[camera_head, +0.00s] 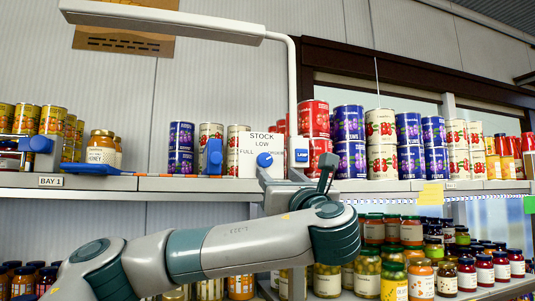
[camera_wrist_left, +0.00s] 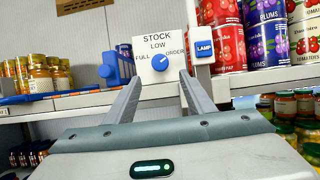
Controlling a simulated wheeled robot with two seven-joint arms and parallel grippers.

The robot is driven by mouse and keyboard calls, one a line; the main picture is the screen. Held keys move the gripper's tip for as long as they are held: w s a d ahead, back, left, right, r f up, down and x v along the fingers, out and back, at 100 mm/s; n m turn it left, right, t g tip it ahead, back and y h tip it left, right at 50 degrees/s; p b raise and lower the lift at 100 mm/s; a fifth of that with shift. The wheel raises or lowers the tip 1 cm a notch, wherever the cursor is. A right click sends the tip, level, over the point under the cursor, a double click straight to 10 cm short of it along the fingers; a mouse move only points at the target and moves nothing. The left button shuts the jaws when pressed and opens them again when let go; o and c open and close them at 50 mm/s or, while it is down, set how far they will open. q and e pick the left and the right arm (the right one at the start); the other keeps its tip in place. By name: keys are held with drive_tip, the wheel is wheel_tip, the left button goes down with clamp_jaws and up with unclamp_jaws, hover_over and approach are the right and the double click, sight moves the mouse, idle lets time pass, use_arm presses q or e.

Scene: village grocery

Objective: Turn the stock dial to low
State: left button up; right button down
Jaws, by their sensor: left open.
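The stock dial is a round blue knob (camera_head: 264,160) on a white panel (camera_head: 248,167) marked STOCK, with LOW above the knob, FULL at left and ORDER at right. It also shows in the left wrist view (camera_wrist_left: 160,62), where its white mark seems to point up and right, toward ORDER. My left gripper (camera_wrist_left: 161,76) is open and empty, its fingers pointing at the panel with the knob between and just beyond the tips. In the head view the left gripper (camera_head: 268,178) is low in front of the panel, partly hidden by its own wrist. My right gripper is out of view.
A blue and white LAMP switch (camera_head: 301,155) stands right of the panel, beside a white lamp post (camera_head: 292,90). A blue device (camera_head: 213,158) stands to the left. Cans line the shelf behind. Jars (camera_head: 393,281) fill the lower shelf at right.

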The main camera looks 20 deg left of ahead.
sight(266, 163)
use_arm(q)
drive_tip(key=p+x, duration=0.4)
drive_tip(key=x, duration=0.4)
drive_tip(key=shift+r, duration=0.15)
drive_tip(key=shift+w+a+r+p, duration=0.1)
drive_tip(key=shift+w+a+p, duration=0.25)
drive_tip(key=shift+w, duration=0.15)
drive_tip(key=shift+d, duration=0.1)
drive_tip(key=c, duration=1.1)
drive_tip(key=shift+o, duration=0.2)
